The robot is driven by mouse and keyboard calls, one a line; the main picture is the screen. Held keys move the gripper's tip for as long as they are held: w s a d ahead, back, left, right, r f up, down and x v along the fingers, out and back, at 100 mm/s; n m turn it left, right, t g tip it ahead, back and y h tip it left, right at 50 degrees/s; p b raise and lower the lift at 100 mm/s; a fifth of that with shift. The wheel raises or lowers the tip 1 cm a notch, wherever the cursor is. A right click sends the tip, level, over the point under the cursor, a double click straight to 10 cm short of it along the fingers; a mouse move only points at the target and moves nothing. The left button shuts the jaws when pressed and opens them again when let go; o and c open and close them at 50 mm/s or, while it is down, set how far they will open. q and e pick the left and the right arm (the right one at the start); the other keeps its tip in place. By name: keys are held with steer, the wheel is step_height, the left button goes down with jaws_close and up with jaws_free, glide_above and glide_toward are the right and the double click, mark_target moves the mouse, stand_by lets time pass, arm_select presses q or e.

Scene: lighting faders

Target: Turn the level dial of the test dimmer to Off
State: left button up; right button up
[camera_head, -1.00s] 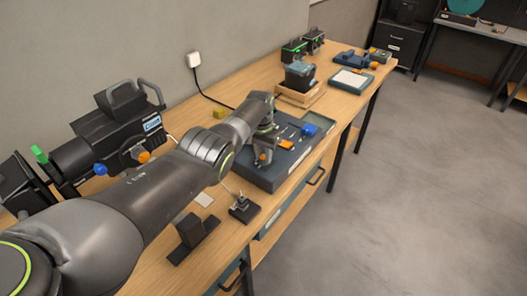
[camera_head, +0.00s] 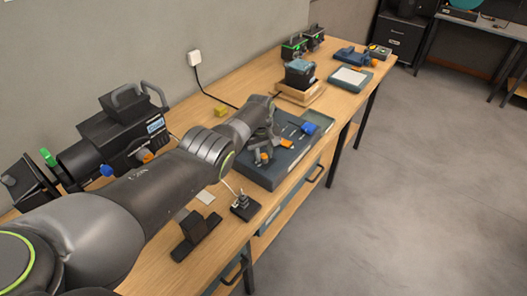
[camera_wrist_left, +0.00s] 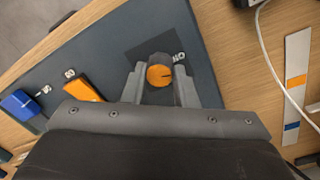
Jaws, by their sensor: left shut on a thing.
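The dark blue-grey control panel (camera_head: 268,178) lies on the wooden bench and fills much of the left wrist view (camera_wrist_left: 110,45). Its round orange dial (camera_wrist_left: 159,75) bears a dark line pointing to the right, towards a small white label at its upper right. My left gripper (camera_wrist_left: 160,80) is shut on the orange dial, one finger on each side. In the head view my left gripper (camera_head: 263,154) is over the panel's near left part, with a bit of orange between its fingers. My right gripper is not in view.
An orange control (camera_wrist_left: 82,88) and a blue control (camera_wrist_left: 20,104) sit on the same panel beside the gripper. A large black lamp (camera_head: 125,130) stands by the wall. A small black device with a cable (camera_head: 244,206) lies near the front edge. The floor at right is clear.

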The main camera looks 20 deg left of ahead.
arm_select(q)
steer(key=shift+w+r+n+p, duration=0.1)
steer(key=shift+n+p, duration=0.05)
steer(key=shift+n, duration=0.65)
steer(key=shift+r+n+p, duration=0.1)
steer(key=shift+n+p, duration=0.05)
steer(key=shift+n, duration=0.65)
steer(key=o, duration=0.7)
steer(key=shift+o, duration=1.4)
steer(key=shift+f, duration=0.1)
